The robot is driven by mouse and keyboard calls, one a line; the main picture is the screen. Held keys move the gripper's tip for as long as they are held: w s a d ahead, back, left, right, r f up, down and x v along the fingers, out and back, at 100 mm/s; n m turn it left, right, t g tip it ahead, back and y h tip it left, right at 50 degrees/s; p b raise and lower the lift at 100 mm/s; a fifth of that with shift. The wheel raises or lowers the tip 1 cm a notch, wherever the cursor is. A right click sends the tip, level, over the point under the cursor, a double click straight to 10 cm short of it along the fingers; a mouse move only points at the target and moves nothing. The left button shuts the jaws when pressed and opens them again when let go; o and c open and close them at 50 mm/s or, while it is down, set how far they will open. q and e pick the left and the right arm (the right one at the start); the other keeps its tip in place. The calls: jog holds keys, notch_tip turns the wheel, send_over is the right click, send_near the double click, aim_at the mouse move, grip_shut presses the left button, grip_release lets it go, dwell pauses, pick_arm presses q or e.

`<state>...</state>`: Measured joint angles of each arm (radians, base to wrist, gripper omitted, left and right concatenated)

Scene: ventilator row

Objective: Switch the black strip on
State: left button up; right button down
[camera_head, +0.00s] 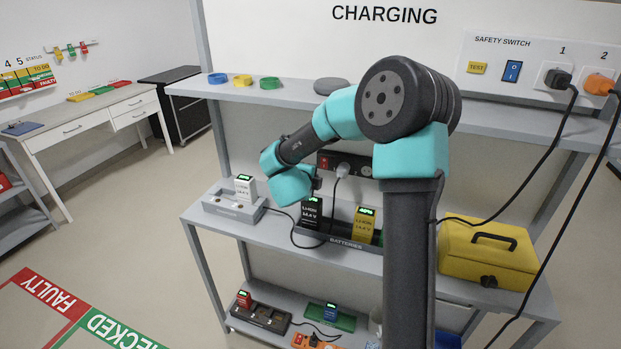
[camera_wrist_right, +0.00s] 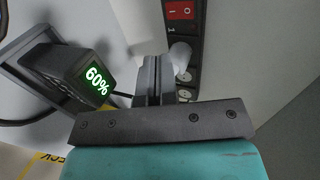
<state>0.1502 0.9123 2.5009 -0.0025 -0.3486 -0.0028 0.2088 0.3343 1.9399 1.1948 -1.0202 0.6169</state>
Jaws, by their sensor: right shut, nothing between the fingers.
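The black strip (camera_head: 365,170) is fixed to the back panel above the middle shelf, partly hidden by my arm. Its red rocker switch (camera_head: 324,162) is at its left end, and a white plug (camera_head: 342,169) sits in it. In the right wrist view the strip (camera_wrist_right: 194,35) runs along the upper middle, with the red switch (camera_wrist_right: 180,10) at the top edge. I cannot tell the rocker's position. My right gripper (camera_wrist_right: 153,72) is shut and empty, in front of the panel and below the switch; it looks apart from it. My left gripper is not in view.
A black battery (camera_head: 312,212) and a yellow battery (camera_head: 364,225) stand below my gripper. The dark battery reading 60% (camera_wrist_right: 72,75) is close beside the fingers. A white battery (camera_head: 243,186) sits in a grey charger (camera_head: 226,208). A yellow toolbox (camera_head: 485,255) stands at right.

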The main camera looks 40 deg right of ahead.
aim_at(323, 168)
jog(key=x, duration=0.9)
jog(key=shift+w+d+r, duration=0.15)
jog(key=shift+d+r, duration=0.1)
jog(key=shift+d, duration=0.2)
jog(key=shift+w+d+f, duration=0.1)
jog(key=shift+w+d, duration=0.25)
jog(key=shift+d, duration=0.2)
